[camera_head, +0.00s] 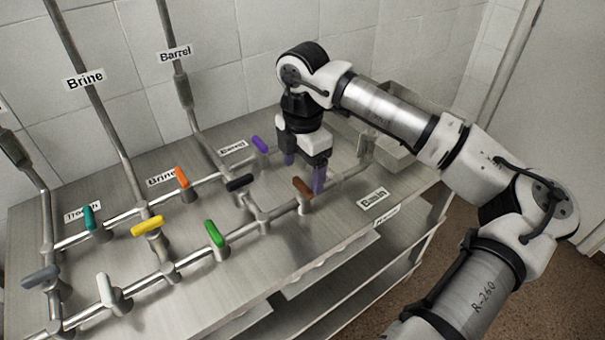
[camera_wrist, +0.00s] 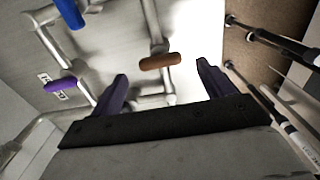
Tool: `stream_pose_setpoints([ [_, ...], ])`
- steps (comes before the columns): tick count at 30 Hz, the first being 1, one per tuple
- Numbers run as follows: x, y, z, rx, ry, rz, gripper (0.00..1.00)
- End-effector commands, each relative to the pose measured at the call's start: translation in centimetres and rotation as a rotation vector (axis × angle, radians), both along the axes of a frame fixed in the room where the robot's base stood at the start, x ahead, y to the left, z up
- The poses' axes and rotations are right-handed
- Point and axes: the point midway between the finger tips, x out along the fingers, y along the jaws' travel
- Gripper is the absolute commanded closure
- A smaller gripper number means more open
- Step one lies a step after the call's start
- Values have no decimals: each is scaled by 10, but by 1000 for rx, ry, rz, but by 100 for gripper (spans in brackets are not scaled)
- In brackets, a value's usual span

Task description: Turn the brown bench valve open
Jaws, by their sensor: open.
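The brown valve handle (camera_head: 303,187) sits on the lower pipe run on the steel bench, near the "Basin" label (camera_head: 374,199). In the wrist view the brown handle (camera_wrist: 160,61) lies crosswise, beyond the fingertips and roughly between them. My gripper (camera_head: 305,173) points down just above the bench beside the brown handle, with its purple fingers apart and empty. In the wrist view the fingers (camera_wrist: 161,76) stand wide on either side. I cannot tell from these views whether a finger touches the handle.
Green (camera_head: 214,233), orange (camera_head: 182,178), yellow (camera_head: 147,226) and other handles are farther left. A metal basin (camera_head: 388,150) is at the bench's right end. Bare steel lies in front.

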Motion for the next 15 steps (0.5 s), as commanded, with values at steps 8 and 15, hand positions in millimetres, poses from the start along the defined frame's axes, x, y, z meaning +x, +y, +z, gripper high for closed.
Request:
stream_pose_setpoints([
  [8,0,1,-30,2,1,1,20],
  [15,0,0,-34,0,0,2,20],
])
